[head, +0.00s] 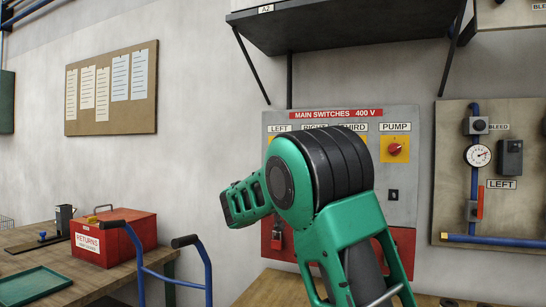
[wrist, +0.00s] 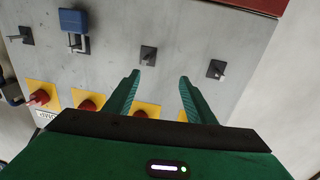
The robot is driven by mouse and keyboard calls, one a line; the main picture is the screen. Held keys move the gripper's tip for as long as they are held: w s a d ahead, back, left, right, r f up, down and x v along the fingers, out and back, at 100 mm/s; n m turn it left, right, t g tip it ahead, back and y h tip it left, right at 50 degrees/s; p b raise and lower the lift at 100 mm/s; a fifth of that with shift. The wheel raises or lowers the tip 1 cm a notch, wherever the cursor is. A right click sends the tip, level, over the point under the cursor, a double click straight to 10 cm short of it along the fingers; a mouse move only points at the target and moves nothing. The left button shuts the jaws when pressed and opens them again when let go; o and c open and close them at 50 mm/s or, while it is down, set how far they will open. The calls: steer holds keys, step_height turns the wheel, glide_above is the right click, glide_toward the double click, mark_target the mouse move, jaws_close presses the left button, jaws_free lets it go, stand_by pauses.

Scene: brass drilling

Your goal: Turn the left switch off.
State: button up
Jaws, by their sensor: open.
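The grey main switches panel (head: 405,118) hangs on the wall, with labels for left, right, third and pump. The left label (head: 279,128) shows, but my arm hides most of the switch under it. The wrist view shows the panel upside down. There the left switch's yellow plate (wrist: 182,115) is mostly hidden behind my right-hand finger and hand, so its knob position cannot be seen. Another yellow plate (wrist: 147,107) shows between the fingers. My gripper (wrist: 159,76) is open and empty, in front of the panel. My arm hides its fingers in the head view.
The pump switch (head: 395,149) has a red knob on yellow. A red padlock (head: 277,241) hangs low on the panel; a blue padlock (wrist: 74,22) shows in the wrist view. A black shelf (head: 345,27) juts out above. A gauge board (head: 510,215) is at right.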

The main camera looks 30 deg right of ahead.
steer(key=w+a+r+t+h, duration=0.2)
steer(key=w+a+r+t, duration=0.25)
steer(key=a+r, duration=0.45)
steer(key=shift+n+g, duration=0.35)
steer(key=shift+n, duration=0.05)
steer(key=x, duration=0.6)
steer(key=w+a+x, duration=0.1)
steer(key=x, duration=0.3)
steer(key=shift+d+r, duration=0.1)
steer(key=shift+d, duration=0.05)
steer(key=shift+c, duration=0.3)
steer(key=c, duration=1)
